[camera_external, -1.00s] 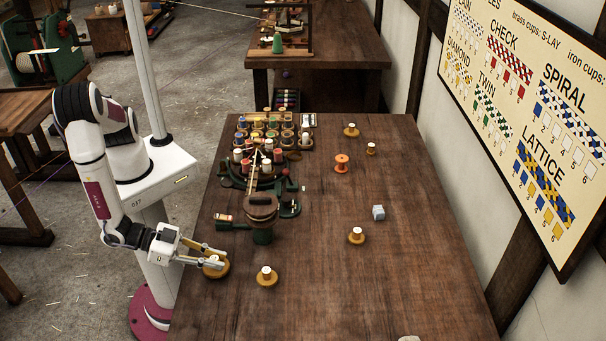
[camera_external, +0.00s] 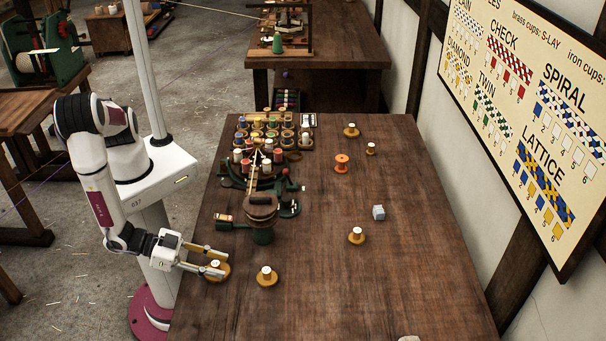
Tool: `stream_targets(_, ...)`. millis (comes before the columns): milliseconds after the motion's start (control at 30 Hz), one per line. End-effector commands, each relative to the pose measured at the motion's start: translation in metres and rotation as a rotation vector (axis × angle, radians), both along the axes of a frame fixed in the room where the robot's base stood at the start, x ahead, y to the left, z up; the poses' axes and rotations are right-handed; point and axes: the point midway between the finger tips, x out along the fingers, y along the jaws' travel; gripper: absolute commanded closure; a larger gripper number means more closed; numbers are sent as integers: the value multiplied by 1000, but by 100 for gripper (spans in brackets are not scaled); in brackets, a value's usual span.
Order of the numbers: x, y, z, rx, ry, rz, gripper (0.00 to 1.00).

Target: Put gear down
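A round brass-coloured piece with a pale hub (camera_external: 224,268) is at the left edge of the table, and I take it for the gear, though its teeth are too small to see. My gripper (camera_external: 224,264) is low over the table edge, with one finger on each side of the pale hub. The fingers look spread, with the hub between them. The finger nearer the camera hides part of the disc. The piece looks upright and appears to rest on the wood, but I cannot tell whether a finger touches it.
A similar brass piece (camera_external: 266,277) stands just to the right. A green braiding device (camera_external: 262,215) and spool racks crowd the left back. The front right table (camera_external: 400,295) is mostly clear.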

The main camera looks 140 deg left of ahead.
Motion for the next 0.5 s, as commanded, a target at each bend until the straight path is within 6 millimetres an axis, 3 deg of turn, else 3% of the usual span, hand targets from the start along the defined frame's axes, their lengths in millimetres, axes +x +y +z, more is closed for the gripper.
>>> stream_targets(500, -4, -6, 6, -1, -1, -3, 68)
